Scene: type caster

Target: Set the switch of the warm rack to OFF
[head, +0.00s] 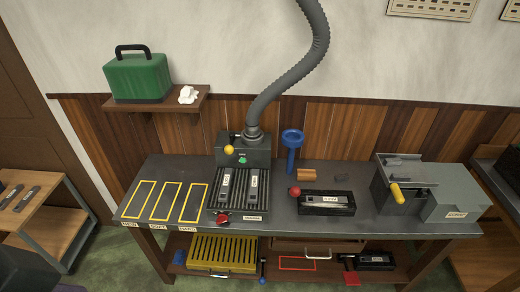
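Neither of my grippers shows in the head view. I cannot tell for certain which fixture is the warm rack, as the labels are too small to read. A yellow slatted rack (222,250) sits on the lower shelf under the table, with a blue-handled lever (262,269) at its right. On the table above stands a dark ribbed unit (262,200) with two light-labelled bars on it, a red knob (222,218) at its front, and a yellow ball knob (229,150) and green knob (242,160) on its rear housing. No switch position is readable.
The dark worktable (280,226) has three yellow outlines at left. A blue funnel-like stand (291,140), a black tray (325,204) with a red ball and a grey machine (455,195) with a yellow handle stand on it. A grey hose (306,72) rises from the rear housing.

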